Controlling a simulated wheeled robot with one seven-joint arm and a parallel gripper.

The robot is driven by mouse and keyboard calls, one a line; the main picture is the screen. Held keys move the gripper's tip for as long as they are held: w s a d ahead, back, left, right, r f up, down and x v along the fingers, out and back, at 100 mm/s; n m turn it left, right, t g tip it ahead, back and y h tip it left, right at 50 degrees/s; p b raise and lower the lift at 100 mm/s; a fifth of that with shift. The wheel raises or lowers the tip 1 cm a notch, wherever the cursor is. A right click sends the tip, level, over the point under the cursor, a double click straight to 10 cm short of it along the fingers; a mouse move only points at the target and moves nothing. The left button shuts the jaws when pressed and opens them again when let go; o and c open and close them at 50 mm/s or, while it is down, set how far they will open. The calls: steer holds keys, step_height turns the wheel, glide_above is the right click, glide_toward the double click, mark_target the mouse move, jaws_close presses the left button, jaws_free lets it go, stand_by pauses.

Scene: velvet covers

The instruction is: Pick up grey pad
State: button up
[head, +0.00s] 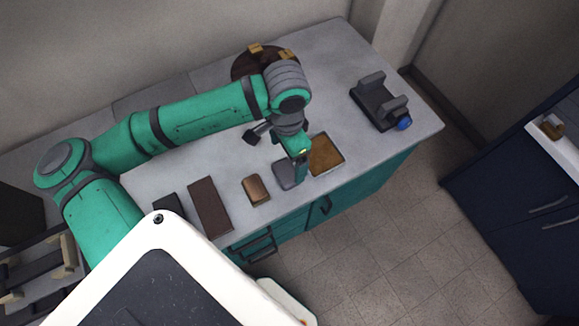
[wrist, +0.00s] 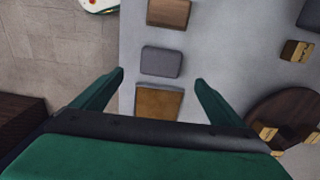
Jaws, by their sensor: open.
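The grey pad (wrist: 161,61) lies flat on the grey counter in the wrist view, a small rounded rectangle between a wooden block and a brown mat. In the head view the grey pad (head: 283,176) shows just beside my gripper (head: 291,158), partly covered by a finger. In the wrist view my gripper (wrist: 159,78) is open and empty, its two green fingers spread to either side. The pad appears slightly beyond the fingertips, roughly centred between them. How high the fingers are above the counter is hard to tell.
The brown mat (head: 326,155) and wooden block (head: 256,190) lie close on either side of the pad. A dark brown slab (head: 209,207), a round dark tray (head: 241,70) with small blocks, and a black device (head: 374,103) also stand on the counter. Its front edge is near the pad.

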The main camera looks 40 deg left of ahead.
mark_target(286, 171)
steer(key=f, duration=0.3)
steer(key=shift+s+f, duration=0.1)
steer(key=shift+s, duration=0.25)
steer(key=shift+w+a+f, duration=0.1)
steer(key=shift+f, duration=1.15)
steer(key=shift+w+a+f, duration=0.1)
steer(key=shift+f, duration=1.1)
steer(key=c, duration=1.1)
